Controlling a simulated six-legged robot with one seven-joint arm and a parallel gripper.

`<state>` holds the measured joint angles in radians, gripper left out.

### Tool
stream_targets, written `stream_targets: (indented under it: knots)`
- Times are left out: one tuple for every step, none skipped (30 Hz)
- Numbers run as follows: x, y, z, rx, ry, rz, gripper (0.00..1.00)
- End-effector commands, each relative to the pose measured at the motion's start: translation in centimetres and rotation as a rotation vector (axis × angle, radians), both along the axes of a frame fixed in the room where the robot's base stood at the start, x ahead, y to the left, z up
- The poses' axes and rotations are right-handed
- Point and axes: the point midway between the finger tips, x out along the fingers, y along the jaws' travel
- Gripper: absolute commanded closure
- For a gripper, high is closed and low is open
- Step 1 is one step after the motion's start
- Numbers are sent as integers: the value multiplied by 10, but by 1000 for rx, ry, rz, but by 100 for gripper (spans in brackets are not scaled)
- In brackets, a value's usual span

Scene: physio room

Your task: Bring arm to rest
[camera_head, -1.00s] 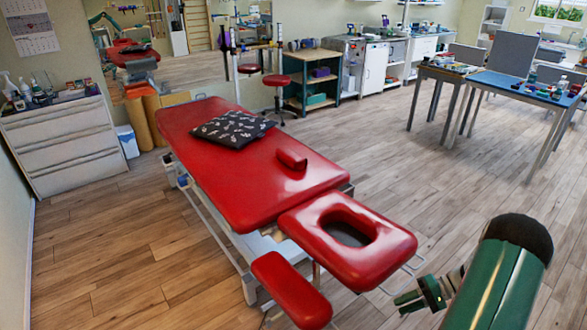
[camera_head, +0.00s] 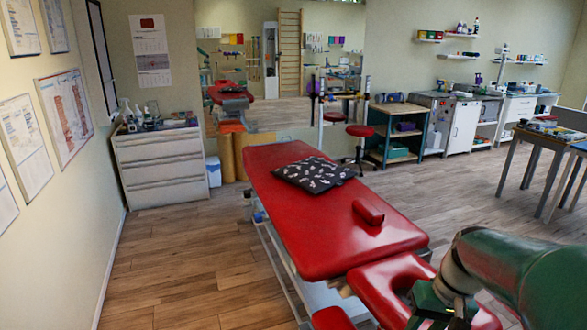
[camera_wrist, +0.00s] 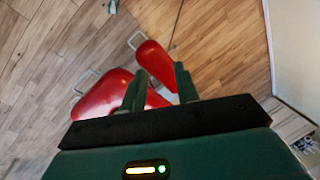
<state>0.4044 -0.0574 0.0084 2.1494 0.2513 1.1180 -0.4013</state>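My arm (camera_head: 520,262) reaches in from the lower right of the head view, in front of the head end of the red treatment table (camera_head: 310,235). My gripper (camera_wrist: 160,80) shows in the wrist view with its two green fingers apart and nothing between them. It is above the red headrest (camera_wrist: 103,95) and a red arm pad (camera_wrist: 155,62), seen beyond the fingers. In the head view the gripper is partly cut off by the lower edge and overlaps the headrest (camera_head: 372,281).
A dark patterned cushion (camera_head: 312,175) and a small red roll (camera_head: 368,212) lie on the treatment table. A white drawer cabinet (camera_head: 160,170) stands left, a red stool (camera_head: 360,131) behind. A worktable (camera_head: 545,140) stands right. Wooden floor (camera_head: 175,255) is free at left.

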Motion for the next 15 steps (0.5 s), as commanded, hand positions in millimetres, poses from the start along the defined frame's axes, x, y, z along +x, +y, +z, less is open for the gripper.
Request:
stream_targets:
  knots:
    - [-7, 13, 11, -33, -31, 14, 69]
    - [-10, 19, 16, -51, -48, 17, 69]
    - [-16, 27, 23, -75, -71, 21, 69]
    - [-20, 32, 27, -91, -89, 25, 69]
    - [-24, 38, 32, -108, -109, 28, 69]
    - [-30, 45, 37, -128, -134, 31, 69]
    - [-34, 50, 41, -143, -155, 35, 69]
    - [-39, 55, 45, -157, -177, 37, 69]
    - [-45, 62, 49, -173, -205, 40, 69]
    - [-49, 66, 53, -186, -228, 43, 69]
    - [-54, 71, 56, -195, -250, 44, 69]
    - [-61, 76, 60, -209, -282, 48, 69]
    - [-65, 81, 63, -218, -306, 50, 69]
    - [-70, 84, 65, -224, -329, 51, 69]
    - [-75, 89, 68, -234, -357, 53, 69]
